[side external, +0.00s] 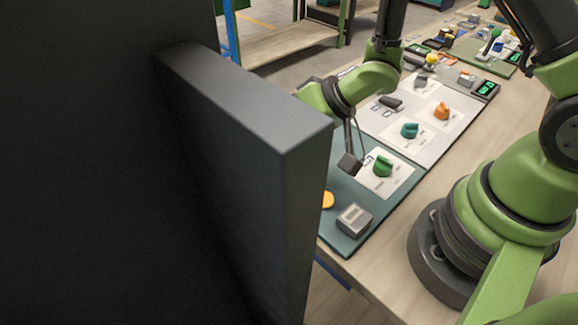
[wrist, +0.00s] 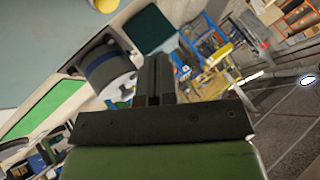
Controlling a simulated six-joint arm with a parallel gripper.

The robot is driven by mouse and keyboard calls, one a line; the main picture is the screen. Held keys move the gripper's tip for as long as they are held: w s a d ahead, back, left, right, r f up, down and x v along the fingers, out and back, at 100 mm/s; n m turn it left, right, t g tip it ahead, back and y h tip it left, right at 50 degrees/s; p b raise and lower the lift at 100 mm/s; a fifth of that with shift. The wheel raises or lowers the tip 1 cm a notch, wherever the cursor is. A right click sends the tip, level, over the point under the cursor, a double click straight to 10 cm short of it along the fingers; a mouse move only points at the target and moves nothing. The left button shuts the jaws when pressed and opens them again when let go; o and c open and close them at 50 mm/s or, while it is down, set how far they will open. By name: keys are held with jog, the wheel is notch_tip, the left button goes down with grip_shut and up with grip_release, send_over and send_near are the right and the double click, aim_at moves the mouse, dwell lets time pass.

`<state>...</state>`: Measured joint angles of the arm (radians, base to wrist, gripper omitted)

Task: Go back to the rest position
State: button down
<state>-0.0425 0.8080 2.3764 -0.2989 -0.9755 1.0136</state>
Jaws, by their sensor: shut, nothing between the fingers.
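My gripper (wrist: 153,78) shows in the wrist view with its two dark fingers together and nothing between them. In the side external view my green arm reaches over the bench, and the end of the gripper is hidden behind a large dark panel. A small dark block on thin rods (side external: 350,164) hangs by my wrist, close to a green knob-like piece (side external: 383,166) on a white card. Whether it touches anything cannot be told.
The dark panel (side external: 245,98) blocks the left of the side view. A teal mat (side external: 342,238) holds a grey box (side external: 354,219) and a partly hidden yellow piece (side external: 328,200). Beyond lie a teal piece (side external: 409,130) and an orange piece (side external: 442,111) on white cards.

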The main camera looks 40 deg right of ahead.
jog(key=s+d+r+m+t+h, duration=0.1)
jog(key=d+r+h, duration=0.25)
jog(key=r, duration=0.35)
jog(key=s+d+r+m+h, duration=0.15)
jog(key=d+r, duration=0.25)
jog(key=r, duration=0.4)
jog(key=s+a+r, duration=0.1)
jog(key=s+r, duration=0.2)
jog(key=s, duration=0.4)
jog(key=s+a+r+g+y, duration=0.1)
jog(key=s+r, duration=0.3)
jog(key=s, duration=0.3)
jog(key=shift+s+a+y, duration=0.2)
jog(key=shift+s+y, duration=0.1)
jog(key=shift+s, duration=0.1)
